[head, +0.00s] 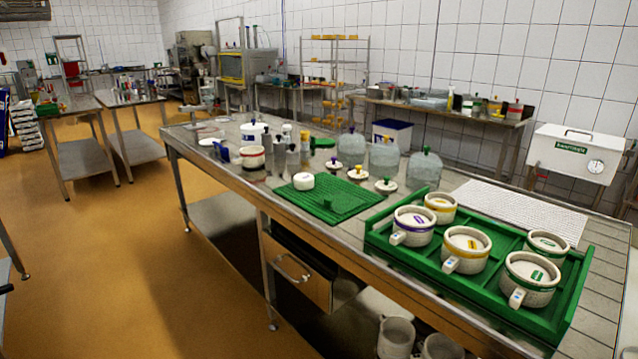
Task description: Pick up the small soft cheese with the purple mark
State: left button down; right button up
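A small white round piece (303,181), which looks like a soft cheese, lies on the green mat (345,203) near its far left corner. I cannot make out a purple mark on it. A white round mould with a purple band and a purple mark on top (414,219) stands at the left end of the green tray (497,309). Whether a cheese is inside it I cannot tell. A small white disc with a purple knob (333,166) stands behind the mat. Neither of my grippers is in view.
Two yellow-banded moulds (466,243) and two green-banded ones (530,272) share the tray. Discs with yellow (356,173) and green knobs (386,185), and cloudy domed containers (384,160), stand behind the mat. A white ribbed sheet (520,208) lies behind the tray. Floor left of the table (225,185) is clear.

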aim_at(302, 181)
jog(key=i+j+z, duration=0.2)
jog(key=z, duration=0.2)
jog(key=i+j+z, duration=0.2)
jog(key=z, duration=0.15)
jog(key=i+j+z, duration=0.1)
jog(key=j, duration=0.2)
jog(key=i+j+z, duration=0.2)
jog(key=j, duration=0.4)
jog(key=i+j, duration=0.15)
jog(key=j, duration=0.2)
jog(key=i+j, duration=0.15)
jog(key=j, duration=0.2)
jog(key=i+j+z, duration=0.1)
jog(key=j, duration=0.2)
jog(key=i+j, duration=0.2)
jog(key=j, duration=0.15)
jog(key=i+j, duration=0.15)
jog(key=j, duration=0.2)
jog(key=z, duration=0.05)
